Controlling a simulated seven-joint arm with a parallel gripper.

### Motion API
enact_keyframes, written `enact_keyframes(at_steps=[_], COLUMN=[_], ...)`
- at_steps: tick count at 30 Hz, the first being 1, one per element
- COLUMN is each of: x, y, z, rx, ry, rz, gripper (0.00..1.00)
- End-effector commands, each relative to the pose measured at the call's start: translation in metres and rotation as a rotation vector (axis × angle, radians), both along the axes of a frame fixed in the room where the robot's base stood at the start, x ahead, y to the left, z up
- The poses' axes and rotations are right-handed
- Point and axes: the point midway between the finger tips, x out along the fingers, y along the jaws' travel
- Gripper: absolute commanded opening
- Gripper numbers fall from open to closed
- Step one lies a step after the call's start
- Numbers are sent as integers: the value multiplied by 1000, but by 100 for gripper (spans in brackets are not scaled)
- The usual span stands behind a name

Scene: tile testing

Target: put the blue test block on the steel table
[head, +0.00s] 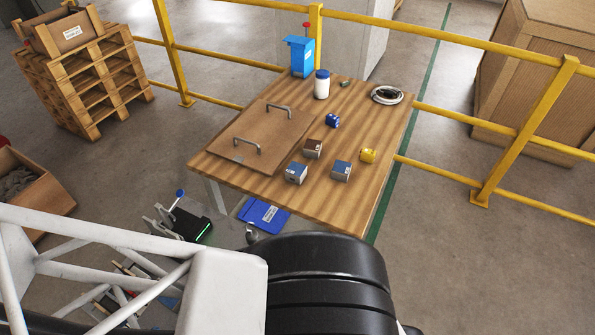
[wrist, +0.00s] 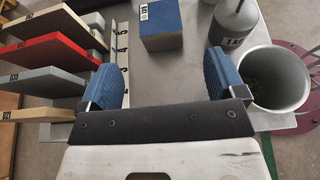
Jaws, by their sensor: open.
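In the wrist view, a block with a blue top (wrist: 161,16) and a white label stands on a grey, steel-looking table (wrist: 193,66). My gripper (wrist: 163,80) is open, its two blue-padded fingers apart. The gap between them is empty, and this block lies beyond it. In the head view, two grey blocks with blue tops stand on a wooden table: one at the left (head: 296,173) and one at the right (head: 341,171). I cannot tell which is the test block. I cannot make out my gripper in the head view.
A rack of tiles (wrist: 50,50) is left of my gripper in the wrist view. A grey weight (wrist: 233,20) and an open metal cylinder (wrist: 272,80) are at its right. On the wooden table (head: 350,215) are a brown-topped block (head: 312,148), yellow block (head: 368,155) and board (head: 268,135).

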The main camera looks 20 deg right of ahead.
Motion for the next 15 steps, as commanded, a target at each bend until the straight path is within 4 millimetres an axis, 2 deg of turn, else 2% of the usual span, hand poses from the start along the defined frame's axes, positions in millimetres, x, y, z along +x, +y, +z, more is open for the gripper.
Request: enact_keyframes(at_steps=[4,8,15], x=[7,20,57], y=[-5,-15,-52], z=[9,27,81], rx=[18,53,168], ry=[-1,-3,-12], rz=[-30,-87,-270], gripper=[89,89,89])
